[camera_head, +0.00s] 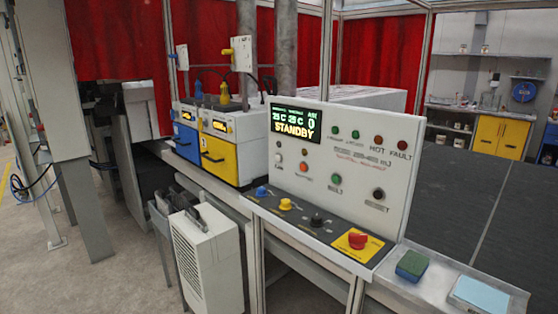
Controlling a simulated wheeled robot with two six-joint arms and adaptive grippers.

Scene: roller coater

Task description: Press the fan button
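The white control panel (345,160) stands right of centre, its face turned toward me. Its middle row holds a white button (278,158), an orange-red button (303,167), a green button (336,179) labelled BELT and a dark button (378,194) that seems labelled RESET. The labels under the white and orange-red buttons are too small to read, so I cannot tell which one is the fan button. The display (296,122) reads STANDBY. Neither of my grippers is in view.
A green-blue sponge (412,264) lies on the ledge at right. A white grilled unit (209,262) stands at front left.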

